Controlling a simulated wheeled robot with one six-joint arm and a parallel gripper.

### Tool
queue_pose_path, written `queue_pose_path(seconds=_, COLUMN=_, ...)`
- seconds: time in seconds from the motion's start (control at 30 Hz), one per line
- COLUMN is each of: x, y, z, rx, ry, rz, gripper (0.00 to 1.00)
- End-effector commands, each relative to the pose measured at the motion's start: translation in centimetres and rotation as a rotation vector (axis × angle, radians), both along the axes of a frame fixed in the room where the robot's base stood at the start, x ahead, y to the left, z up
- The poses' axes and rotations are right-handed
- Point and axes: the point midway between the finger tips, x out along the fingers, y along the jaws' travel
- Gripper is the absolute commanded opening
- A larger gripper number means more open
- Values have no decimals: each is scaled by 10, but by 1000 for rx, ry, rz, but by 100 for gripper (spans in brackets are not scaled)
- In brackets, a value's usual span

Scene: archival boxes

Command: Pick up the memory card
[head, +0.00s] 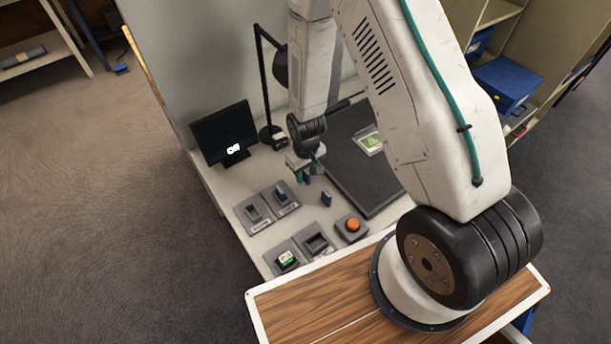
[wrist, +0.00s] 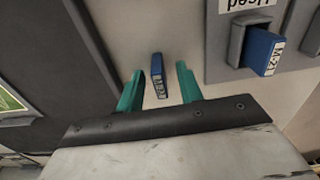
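A small blue memory card (head: 326,198) stands loose on the pale desktop (head: 235,185), just right of and below my gripper (head: 310,173). In the wrist view the card (wrist: 157,68) has a white label, too small to read fully, and appears between the two teal fingers of my gripper (wrist: 160,73). The fingers are apart with clear space on both sides of the card, and nothing is held.
An orange button (head: 352,224) on a grey box is right of the card. A dark mat (head: 375,190) bears a green-white item (head: 370,141). A grey holder (head: 317,243), a monitor (head: 222,133) and a black lamp (head: 264,85) stand around the desk.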

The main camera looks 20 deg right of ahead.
Motion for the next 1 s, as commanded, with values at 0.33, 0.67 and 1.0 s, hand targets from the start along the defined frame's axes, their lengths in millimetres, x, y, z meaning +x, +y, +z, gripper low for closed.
queue_pose_path(seconds=0.33, x=0, y=0, z=-1, rx=0, ry=0, rz=0, gripper=3)
queue_pose_path(seconds=0.67, x=0, y=0, z=0, rx=0, ry=0, rz=0, gripper=0)
queue_pose_path(seconds=1.0, x=2, y=0, z=25, rx=0, ry=-4, rz=0, gripper=0)
